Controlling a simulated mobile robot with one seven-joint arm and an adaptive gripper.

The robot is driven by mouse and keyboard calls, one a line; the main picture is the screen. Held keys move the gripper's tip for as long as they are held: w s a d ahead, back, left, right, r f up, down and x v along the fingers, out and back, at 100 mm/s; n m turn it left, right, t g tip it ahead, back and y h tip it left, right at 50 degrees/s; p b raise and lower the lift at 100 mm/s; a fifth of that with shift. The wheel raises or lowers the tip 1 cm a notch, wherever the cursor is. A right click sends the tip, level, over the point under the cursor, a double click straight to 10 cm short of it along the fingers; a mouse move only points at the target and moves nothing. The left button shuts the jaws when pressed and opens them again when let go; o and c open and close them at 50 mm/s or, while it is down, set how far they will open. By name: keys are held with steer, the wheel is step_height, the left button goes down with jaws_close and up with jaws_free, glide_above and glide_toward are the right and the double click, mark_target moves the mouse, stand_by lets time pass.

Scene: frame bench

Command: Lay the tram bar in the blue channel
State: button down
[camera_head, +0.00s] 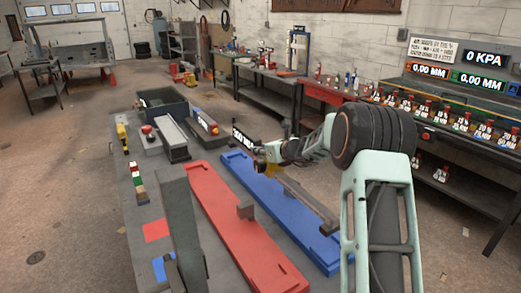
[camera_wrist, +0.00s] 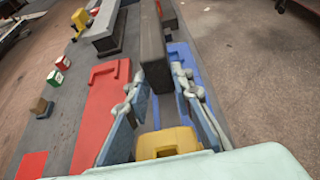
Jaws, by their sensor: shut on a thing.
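The tram bar (camera_head: 305,197) is a long, narrow grey-brown bar held above the blue channel. In the wrist view the dark grey bar (camera_wrist: 153,45) runs up the picture between the fingers. My gripper (camera_head: 268,167) is shut on the bar; its fingertips (camera_wrist: 158,88) flank it in the wrist view. A yellow block (camera_wrist: 168,142) shows between the fingers, nearer the palm. The blue channel (camera_head: 262,198) lies lengthwise on the bench, right of the red channel. It also shows in the wrist view (camera_wrist: 188,62), partly hidden by bar and fingers. I cannot tell the gap between bar and channel.
Grey blocks (camera_head: 171,138), a dark bin (camera_head: 163,106) and small colored blocks (camera_head: 137,180) stand on the bench. A grey post (camera_head: 180,225) rises at the near edge.

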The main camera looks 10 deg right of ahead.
mark_target(277, 167)
steer(key=shift+w+f+b, duration=0.1)
steer(key=shift+f+b, duration=1)
steer(key=shift+f, duration=0.05)
steer(key=shift+f+b, duration=2.05)
steer(key=shift+b, duration=0.5)
stand_by(1.2)
steer(key=c, duration=1.8)
jaws_free()
steer(key=shift+r, duration=0.1)
steer(key=shift+o, duration=1)
steer(key=shift+s+f, duration=0.25)
steer(key=shift+f, duration=0.15)
steer(key=v, duration=1.2)
steer(key=shift+w+r, duration=0.1)
steer(key=shift+r, duration=0.15)
steer(key=shift+d, duration=0.1)
